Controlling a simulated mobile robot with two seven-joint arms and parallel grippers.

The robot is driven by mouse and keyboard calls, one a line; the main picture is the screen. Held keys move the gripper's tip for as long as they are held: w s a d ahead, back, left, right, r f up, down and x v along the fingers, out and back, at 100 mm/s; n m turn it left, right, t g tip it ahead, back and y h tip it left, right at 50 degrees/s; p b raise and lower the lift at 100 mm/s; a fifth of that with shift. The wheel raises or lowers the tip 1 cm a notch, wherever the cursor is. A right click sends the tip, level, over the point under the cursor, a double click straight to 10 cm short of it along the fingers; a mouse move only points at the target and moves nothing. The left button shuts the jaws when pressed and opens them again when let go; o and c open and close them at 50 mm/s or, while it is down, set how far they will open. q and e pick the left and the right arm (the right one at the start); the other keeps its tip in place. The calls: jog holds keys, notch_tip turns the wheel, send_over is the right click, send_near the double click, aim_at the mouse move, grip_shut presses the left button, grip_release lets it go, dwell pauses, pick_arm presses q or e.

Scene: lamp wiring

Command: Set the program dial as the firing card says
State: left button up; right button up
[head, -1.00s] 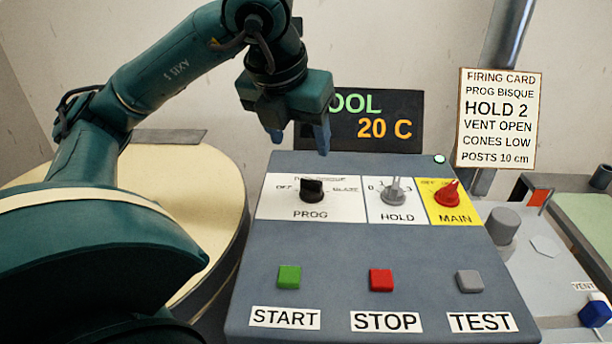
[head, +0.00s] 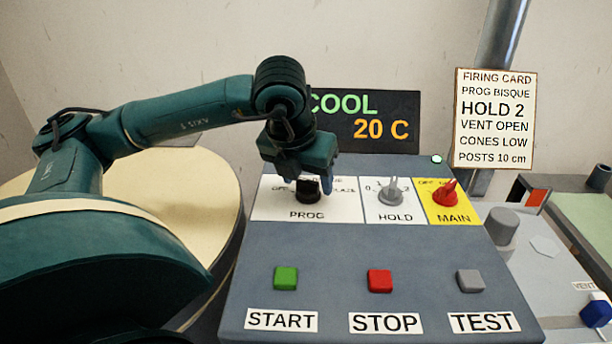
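The black program dial (head: 307,191) is on the white PROG panel of the grey control box (head: 400,250). My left gripper (head: 304,180) is right above and around the dial from this view, its body covering the top of it and part of the scale. One blue fingertip shows just right of the dial. Whether the fingers touch the dial cannot be told. The dial's pointer and most position words are hidden. The firing card (head: 496,118) at the upper right reads PROG BISQUE, HOLD 2, VENT OPEN, CONES LOW, POSTS 10 cm. My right gripper is not in view.
The grey HOLD knob (head: 391,193) and red MAIN knob (head: 445,193) stand right of the dial. START (head: 286,279), STOP (head: 380,281) and TEST (head: 470,281) buttons lie in front. The display (head: 368,121) behind reads COOL, 20 C.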

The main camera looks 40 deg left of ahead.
pick_arm(q)
jog(key=c, duration=0.8)
jog(key=shift+c, duration=0.8)
